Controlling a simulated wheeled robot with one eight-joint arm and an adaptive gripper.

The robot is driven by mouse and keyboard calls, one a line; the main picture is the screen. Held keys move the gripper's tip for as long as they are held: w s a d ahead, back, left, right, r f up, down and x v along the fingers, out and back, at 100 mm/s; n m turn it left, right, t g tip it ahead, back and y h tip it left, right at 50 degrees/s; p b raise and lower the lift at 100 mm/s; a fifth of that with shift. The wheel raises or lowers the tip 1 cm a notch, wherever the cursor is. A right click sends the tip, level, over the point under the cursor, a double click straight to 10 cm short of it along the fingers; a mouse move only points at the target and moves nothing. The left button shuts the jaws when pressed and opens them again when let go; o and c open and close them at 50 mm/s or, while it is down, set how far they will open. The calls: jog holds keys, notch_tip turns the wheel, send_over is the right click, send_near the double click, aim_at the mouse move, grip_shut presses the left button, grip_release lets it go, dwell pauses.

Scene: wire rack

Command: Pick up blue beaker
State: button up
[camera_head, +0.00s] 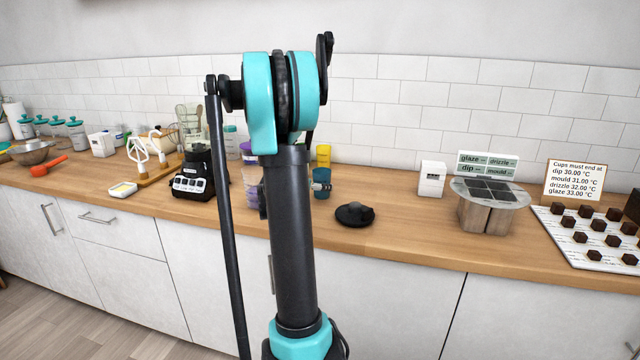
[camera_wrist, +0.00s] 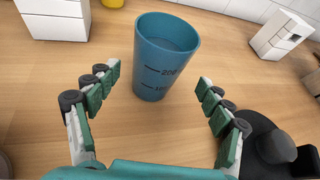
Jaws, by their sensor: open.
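The blue beaker (camera_wrist: 165,58) stands upright on the wooden counter in the wrist view, with dark volume marks on its side. In the head view its blue side (camera_head: 321,178) shows just right of my arm, partly hidden. My gripper (camera_wrist: 158,78) is open and empty, its two fingers spread to either side of the beaker's lower part. I see no finger touching it, and the beaker appears just beyond the fingertips. In the head view my arm hides most of the gripper.
A black round object (camera_head: 354,214) lies right of the beaker, close to my right finger in the wrist view (camera_wrist: 275,148). A white block (camera_wrist: 55,18) stands at upper left there. A yellow cup (camera_head: 323,153) is behind the beaker. A blender (camera_head: 195,165) stands left.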

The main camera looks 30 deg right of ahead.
jog(key=shift+x, duration=2.6)
jog(key=shift+w+a, duration=0.1)
jog(key=shift+w, duration=0.05)
jog(key=c, duration=1.5)
jog(key=shift+r, duration=0.1)
jog(key=shift+r, duration=9.75)
